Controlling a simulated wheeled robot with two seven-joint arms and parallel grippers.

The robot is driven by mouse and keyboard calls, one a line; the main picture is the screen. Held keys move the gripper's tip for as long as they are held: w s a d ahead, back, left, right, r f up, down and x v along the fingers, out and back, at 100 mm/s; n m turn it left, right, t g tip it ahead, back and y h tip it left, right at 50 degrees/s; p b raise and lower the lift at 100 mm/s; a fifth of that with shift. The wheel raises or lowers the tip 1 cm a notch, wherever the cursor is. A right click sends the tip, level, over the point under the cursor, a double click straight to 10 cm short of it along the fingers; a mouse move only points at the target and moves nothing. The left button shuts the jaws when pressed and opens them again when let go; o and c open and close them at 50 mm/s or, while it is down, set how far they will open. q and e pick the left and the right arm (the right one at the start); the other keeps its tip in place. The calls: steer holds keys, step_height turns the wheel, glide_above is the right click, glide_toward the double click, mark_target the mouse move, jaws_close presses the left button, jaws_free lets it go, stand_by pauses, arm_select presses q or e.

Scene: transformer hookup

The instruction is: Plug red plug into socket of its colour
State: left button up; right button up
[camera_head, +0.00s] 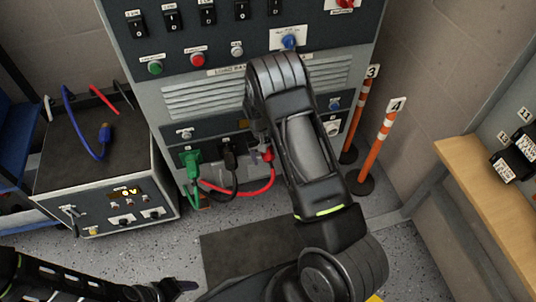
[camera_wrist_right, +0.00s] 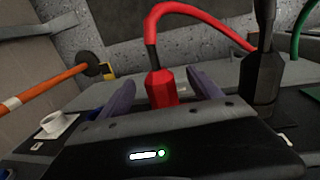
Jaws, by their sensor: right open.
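The red plug (camera_head: 268,154) is at the lower panel of the grey cabinet, right of the black plug (camera_head: 230,157) and the green plug (camera_head: 191,160). Its red cable loops down and to the left. My right gripper (camera_head: 260,142) is at the red plug, its fingers partly hidden by my arm. In the right wrist view the red plug (camera_wrist_right: 162,88) stands between the two open fingers, with a gap visible at least on the right side. The plug's front end and its socket are hidden behind the gripper body. My left gripper (camera_head: 176,287) is low at the left, far from the plugs.
A grey box (camera_head: 120,205) with a display stands at the left, a blue cable (camera_head: 75,125) on its dark top. Orange-and-white posts (camera_head: 378,145) stand right of the cabinet. A wooden bench (camera_head: 490,200) is at the right. A dark mat (camera_head: 235,250) lies on the floor.

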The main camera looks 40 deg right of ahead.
steer(key=shift+r, duration=0.15)
steer(key=shift+w+a+r+p, duration=0.1)
steer(key=shift+a+r+p, duration=0.1)
steer(key=shift+r+p, duration=1.25)
steer(key=shift+w+a+r+p, duration=0.15)
steer(key=shift+r+p, duration=0.75)
steer(key=shift+r, duration=1)
steer(key=shift+s, duration=0.1)
step_height(320, 180, up, 8)
steer(key=a, duration=0.1)
steer(key=shift+f+p, duration=0.15)
steer(key=shift+p, duration=0.25)
